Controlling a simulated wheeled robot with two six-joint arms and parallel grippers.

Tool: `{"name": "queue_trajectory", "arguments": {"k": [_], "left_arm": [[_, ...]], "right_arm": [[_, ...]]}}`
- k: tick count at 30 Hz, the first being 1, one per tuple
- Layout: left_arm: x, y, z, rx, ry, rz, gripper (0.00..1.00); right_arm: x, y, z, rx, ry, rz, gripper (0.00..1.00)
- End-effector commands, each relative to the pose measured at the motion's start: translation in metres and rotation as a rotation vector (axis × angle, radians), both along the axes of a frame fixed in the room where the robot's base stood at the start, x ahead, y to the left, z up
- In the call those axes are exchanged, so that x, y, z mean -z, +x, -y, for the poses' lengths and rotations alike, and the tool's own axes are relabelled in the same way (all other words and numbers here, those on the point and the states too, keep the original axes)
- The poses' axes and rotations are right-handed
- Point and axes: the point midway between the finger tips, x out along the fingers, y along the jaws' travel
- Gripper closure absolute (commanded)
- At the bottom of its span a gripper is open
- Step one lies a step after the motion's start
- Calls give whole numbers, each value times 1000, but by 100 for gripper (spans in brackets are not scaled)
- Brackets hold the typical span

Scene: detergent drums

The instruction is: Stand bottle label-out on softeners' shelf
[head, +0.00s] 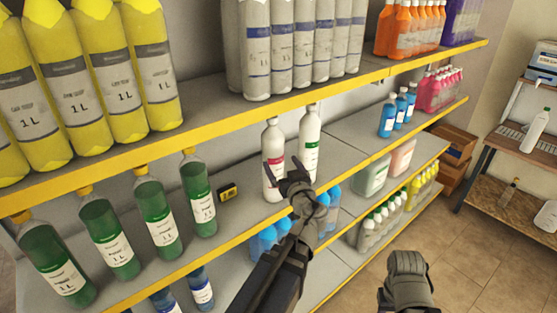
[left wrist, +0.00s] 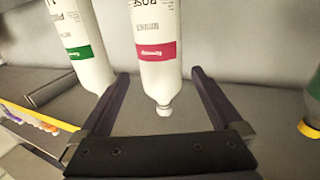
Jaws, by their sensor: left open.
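A white bottle with a red label band (head: 273,150) stands upright on the middle shelf (head: 244,205), its label facing out. A white bottle with a green label band (head: 309,138) stands close to its right, also label-out. My left gripper (head: 283,170) is open in front of the red-band bottle and hides part of its lower body. In the left wrist view the red-band bottle (left wrist: 158,45) appears cap-down between the two open fingers (left wrist: 160,78), with the green-band bottle (left wrist: 80,45) to its left. My right gripper (head: 408,285) is low at the right, its fingers not clearly seen.
Yellow bottles (head: 90,75) and grey bottles (head: 295,45) fill the shelf above. Small blue bottles (head: 388,115) stand to the right.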

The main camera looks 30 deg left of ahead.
Motion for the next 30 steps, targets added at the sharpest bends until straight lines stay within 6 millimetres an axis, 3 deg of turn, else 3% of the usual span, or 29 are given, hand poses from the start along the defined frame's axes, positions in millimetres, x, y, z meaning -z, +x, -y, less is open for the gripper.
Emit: {"name": "queue_trajectory", "arguments": {"k": [11, 14, 17, 20, 24, 27, 30], "left_arm": [[1, -2, 3, -3, -2, -6, 0], [14, -7, 9, -21, -25, -64, 0], [45, -18, 25, -47, -80, -220, 0], [91, -38, 58, -36, -157, -475, 0], [155, -78, 124, 104, -257, -895, 0], [188, -112, 177, 278, -303, -1173, 0], [207, -144, 223, 469, -328, -1392, 0]], "right_arm": [[0, 0, 0, 0, 0, 0, 55], [0, 0, 0, 0, 0, 0, 55], [0, 0, 0, 0, 0, 0, 55], [0, 0, 0, 0, 0, 0, 55], [0, 0, 0, 0, 0, 0, 55], [0, 0, 0, 0, 0, 0, 55], [0, 0, 0, 0, 0, 0, 55]]}}
